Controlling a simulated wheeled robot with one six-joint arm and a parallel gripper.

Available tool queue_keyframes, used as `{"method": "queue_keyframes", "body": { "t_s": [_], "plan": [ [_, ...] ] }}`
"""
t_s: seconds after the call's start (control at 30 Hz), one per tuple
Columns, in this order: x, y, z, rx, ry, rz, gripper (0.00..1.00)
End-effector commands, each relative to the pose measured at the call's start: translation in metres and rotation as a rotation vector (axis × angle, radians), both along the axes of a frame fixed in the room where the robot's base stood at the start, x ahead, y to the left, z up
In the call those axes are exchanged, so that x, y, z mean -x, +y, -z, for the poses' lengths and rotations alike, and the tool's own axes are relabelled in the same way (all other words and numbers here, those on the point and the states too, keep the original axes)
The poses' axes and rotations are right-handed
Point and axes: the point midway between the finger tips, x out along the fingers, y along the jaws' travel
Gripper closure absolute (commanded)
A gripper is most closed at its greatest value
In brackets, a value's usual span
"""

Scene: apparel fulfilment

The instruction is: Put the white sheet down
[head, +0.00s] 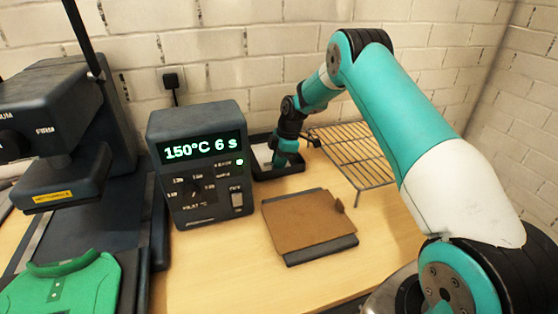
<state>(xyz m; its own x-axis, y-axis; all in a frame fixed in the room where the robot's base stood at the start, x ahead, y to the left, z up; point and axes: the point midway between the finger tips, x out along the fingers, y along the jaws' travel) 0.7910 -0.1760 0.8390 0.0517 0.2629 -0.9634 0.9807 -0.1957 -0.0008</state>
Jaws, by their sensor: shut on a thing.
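The white sheet (263,154) shows as a small pale patch at the black tray (291,169) against the back wall. My gripper (279,163) points down at the tray and is shut on the sheet. The arm's end hides part of the sheet and tray. I cannot tell whether the sheet rests on the tray floor or hangs just above it.
A control box (201,165) reading 150°C 6 s stands left of the tray. A brown board (302,220) on a dark base lies in front. A wire rack (352,152) is at the right. A heat press (60,130) with a green garment (65,287) is at the left.

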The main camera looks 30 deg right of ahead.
Motion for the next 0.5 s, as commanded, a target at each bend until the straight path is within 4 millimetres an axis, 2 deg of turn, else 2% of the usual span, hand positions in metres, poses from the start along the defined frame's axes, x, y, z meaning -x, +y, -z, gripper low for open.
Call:
{"method": "queue_keyframes", "body": {
  "t_s": [0.27, 0.3, 0.4, 0.5],
  "plan": [
    [-0.0003, 0.0000, 0.0027, 0.000, -0.001, 0.000, 1.00],
    [-0.0004, -0.0001, 0.0016, 0.000, -0.002, 0.001, 0.87],
    [-0.0004, -0.0001, 0.0011, 0.000, -0.001, 0.000, 0.68],
    [-0.0003, -0.0001, 0.0011, 0.000, -0.001, 0.000, 0.68]
  ]
}}
